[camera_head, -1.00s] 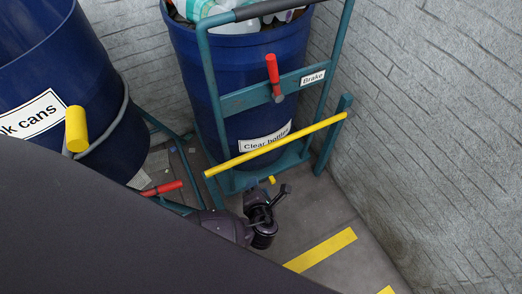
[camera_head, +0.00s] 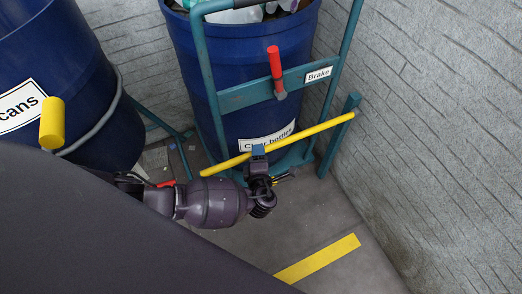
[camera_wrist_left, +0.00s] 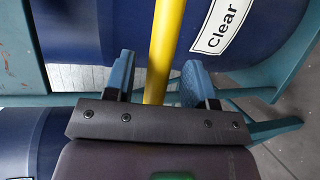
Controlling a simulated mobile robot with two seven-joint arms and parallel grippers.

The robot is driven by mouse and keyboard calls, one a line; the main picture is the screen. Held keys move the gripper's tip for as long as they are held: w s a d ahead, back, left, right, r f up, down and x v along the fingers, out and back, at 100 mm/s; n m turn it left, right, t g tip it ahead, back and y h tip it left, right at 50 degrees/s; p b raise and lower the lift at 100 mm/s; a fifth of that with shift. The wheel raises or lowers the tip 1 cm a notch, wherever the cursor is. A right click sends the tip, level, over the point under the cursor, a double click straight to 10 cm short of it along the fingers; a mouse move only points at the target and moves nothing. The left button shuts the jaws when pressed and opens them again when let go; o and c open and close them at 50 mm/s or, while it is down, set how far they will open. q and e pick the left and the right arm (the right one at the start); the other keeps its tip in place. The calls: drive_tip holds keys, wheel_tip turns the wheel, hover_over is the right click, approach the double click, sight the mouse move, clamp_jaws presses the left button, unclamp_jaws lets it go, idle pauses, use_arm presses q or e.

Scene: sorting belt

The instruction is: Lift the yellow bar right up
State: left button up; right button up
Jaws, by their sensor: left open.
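The yellow bar (camera_head: 310,132) runs slantwise across the front of the teal frame around the right-hand barrel, its right end higher in the head view. It also shows in the left wrist view (camera_wrist_left: 165,40), running down between my two blue fingers. My left gripper (camera_head: 258,150) is at the bar, left of its middle. In the left wrist view my left gripper (camera_wrist_left: 159,77) is open, one finger on each side of the bar, with gaps showing. The wrist housing hides the bar's lower part there. My right gripper is not in view.
A red-handled brake lever (camera_head: 275,65) stands above the bar on the teal frame (camera_head: 245,94). A blue barrel (camera_head: 235,115) sits behind the bar. Another blue barrel (camera_head: 65,75) with a yellow handle (camera_head: 52,122) stands left. A grey brick wall (camera_head: 440,130) bounds the right.

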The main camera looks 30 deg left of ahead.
use_arm(q)
drive_tip(key=shift+x, duration=1)
clamp_jaws()
